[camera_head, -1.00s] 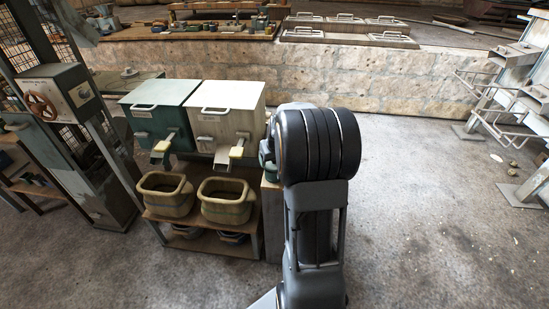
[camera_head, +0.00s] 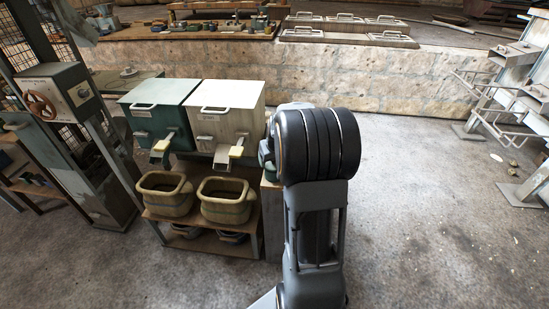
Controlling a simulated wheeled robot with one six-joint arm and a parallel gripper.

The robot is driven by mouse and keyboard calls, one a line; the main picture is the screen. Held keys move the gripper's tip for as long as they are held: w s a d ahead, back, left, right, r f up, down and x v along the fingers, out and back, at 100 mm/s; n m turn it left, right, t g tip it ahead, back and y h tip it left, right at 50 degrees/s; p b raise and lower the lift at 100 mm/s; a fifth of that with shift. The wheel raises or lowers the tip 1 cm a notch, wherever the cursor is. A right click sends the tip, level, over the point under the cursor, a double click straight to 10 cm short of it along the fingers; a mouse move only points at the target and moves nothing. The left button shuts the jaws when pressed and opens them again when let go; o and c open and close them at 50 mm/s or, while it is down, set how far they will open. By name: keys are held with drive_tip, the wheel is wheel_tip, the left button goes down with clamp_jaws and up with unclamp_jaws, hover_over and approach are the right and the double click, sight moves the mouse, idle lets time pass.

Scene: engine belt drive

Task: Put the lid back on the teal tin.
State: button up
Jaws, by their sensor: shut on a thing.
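My own dark arm (camera_head: 318,150) stands upright in the middle of the view and hides what is behind it. My gripper is not visible, nor is anything it may hold. A small teal shape (camera_head: 265,153) shows partly at the left edge of my arm, above a pale stand (camera_head: 271,215). It may be the teal tin, but too little shows to tell. I cannot make out a loose lid. A larger teal box (camera_head: 152,122) with a handled, pale green top and a spout stands to the left.
A cream box (camera_head: 226,122) with a spout stands beside the teal box. Two woven-looking tubs (camera_head: 226,202) sit below on a shelf. A handwheel cabinet (camera_head: 52,93) is at left, a metal rack (camera_head: 500,100) at right. Floor right of my arm is clear.

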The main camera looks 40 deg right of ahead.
idle(0.3)
drive_tip(key=o, duration=0.9)
drive_tip(key=shift+d, duration=0.1)
drive_tip(key=shift+c, duration=0.2)
drive_tip(key=shift+r, duration=0.1)
drive_tip(key=shift+r+p, duration=2.65)
drive_tip(key=shift+r, duration=0.8)
drive_tip(key=shift+f, duration=0.1)
clamp_jaws()
drive_tip(key=shift+f, duration=0.25)
